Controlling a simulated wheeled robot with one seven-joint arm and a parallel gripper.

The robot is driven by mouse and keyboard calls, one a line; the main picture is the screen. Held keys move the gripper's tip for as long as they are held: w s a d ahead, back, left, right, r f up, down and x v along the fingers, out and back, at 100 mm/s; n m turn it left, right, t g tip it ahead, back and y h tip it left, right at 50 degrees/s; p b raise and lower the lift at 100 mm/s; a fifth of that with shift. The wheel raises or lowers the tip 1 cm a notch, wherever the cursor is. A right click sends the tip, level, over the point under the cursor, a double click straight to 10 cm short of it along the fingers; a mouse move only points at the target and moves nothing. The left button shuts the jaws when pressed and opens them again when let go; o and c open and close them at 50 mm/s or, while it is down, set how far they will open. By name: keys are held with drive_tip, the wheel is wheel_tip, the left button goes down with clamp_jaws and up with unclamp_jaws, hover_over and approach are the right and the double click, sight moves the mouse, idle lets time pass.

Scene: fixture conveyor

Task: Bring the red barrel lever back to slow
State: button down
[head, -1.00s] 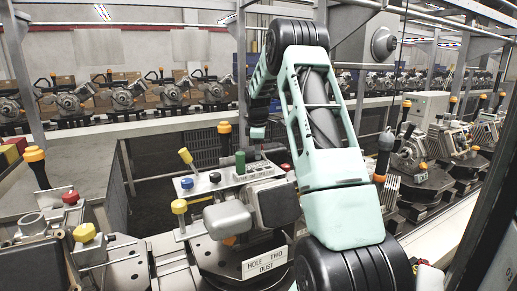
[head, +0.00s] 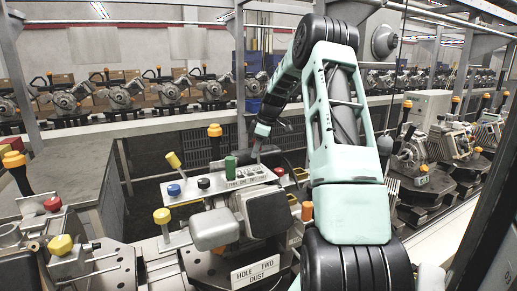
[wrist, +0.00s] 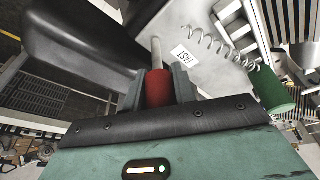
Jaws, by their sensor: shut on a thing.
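The red barrel lever (wrist: 158,88) shows in the wrist view, a red barrel on a pale rod. My gripper (wrist: 160,86) is shut on it, with a grey finger on each side of the barrel. A white label reading FAST (wrist: 183,55) lies on the pale panel just beyond the rod. In the head view my gripper (head: 257,150) is small, behind the panel with coloured knobs. I cannot make out the red barrel between the fingers there. No slow label is readable in either view.
A green barrel (wrist: 271,88) with a coil spring stands right in the wrist view; a green barrel (head: 231,167) also stands on the head-view panel. Blue (head: 174,190) and black (head: 204,183) knobs are close by. A dark rounded block (wrist: 75,40) lies left of my gripper.

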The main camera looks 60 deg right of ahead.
drive_tip(key=shift+s+d+t+y, duration=0.3)
drive_tip(key=shift+d+t+y, duration=0.25)
drive_tip(key=shift+y, duration=0.25)
drive_tip(key=shift+s+d+f+m+t+y+b, duration=0.2)
drive_tip(key=shift+d+t+y+b, duration=0.25)
drive_tip(key=shift+y, duration=0.4)
drive_tip(key=shift+s+d+r+m+t+y+b, duration=0.1)
drive_tip(key=shift+s+d+t+y+b, duration=0.35)
drive_tip(key=shift+y, duration=0.4)
drive_tip(key=shift+w, duration=0.15)
drive_tip(key=c, duration=1.1)
unclamp_jaws()
drive_tip(key=shift+d+f, duration=0.1)
